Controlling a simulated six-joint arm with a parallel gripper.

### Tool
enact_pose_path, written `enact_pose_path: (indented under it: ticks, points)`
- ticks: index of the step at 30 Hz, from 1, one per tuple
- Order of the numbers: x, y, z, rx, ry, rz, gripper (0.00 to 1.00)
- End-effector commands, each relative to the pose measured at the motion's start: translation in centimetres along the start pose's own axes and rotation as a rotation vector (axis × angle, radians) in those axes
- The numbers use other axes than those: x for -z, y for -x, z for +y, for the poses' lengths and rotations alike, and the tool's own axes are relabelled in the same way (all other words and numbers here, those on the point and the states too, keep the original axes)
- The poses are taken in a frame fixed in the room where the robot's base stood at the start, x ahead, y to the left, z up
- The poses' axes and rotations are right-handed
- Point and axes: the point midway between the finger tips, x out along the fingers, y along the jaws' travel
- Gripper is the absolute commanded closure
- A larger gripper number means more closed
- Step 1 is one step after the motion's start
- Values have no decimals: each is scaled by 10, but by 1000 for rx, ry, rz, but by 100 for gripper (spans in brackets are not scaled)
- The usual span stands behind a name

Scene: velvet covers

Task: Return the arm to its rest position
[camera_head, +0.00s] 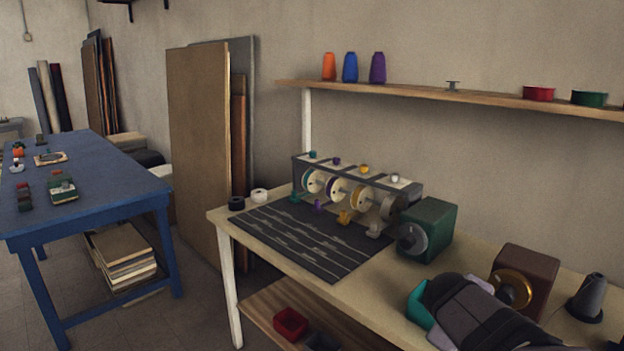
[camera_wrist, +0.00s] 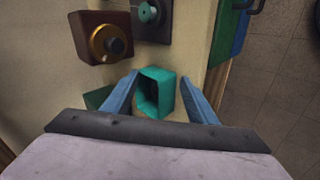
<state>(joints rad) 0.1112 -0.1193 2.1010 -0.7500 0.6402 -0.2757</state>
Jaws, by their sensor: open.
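My gripper (camera_wrist: 163,74) shows in the wrist view with its two blue fingers spread apart. A teal open-topped box (camera_wrist: 163,78) lies between and beyond the fingertips in that view. I see no contact between box and fingers, and how far below them it lies I cannot tell. In the head view, my dark arm end covers the front right of the beige workbench (camera_head: 375,285), and a teal edge (camera_head: 418,303) shows beside it. The fingers are hidden there.
A brown box with a gold dial (camera_head: 525,272) and a dark cone (camera_head: 590,298) stand close to my arm. A green box with a grey dial (camera_head: 428,230) and a rack of spools (camera_head: 345,185) stand farther back. A shelf (camera_head: 450,97) runs above. A blue table (camera_head: 90,185) is at left.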

Motion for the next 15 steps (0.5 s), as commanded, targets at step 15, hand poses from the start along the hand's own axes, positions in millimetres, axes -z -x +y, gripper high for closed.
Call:
enact_pose_path:
  ticks: [15]
  points:
    - [-8,117,-22,324,-262,-102,47]
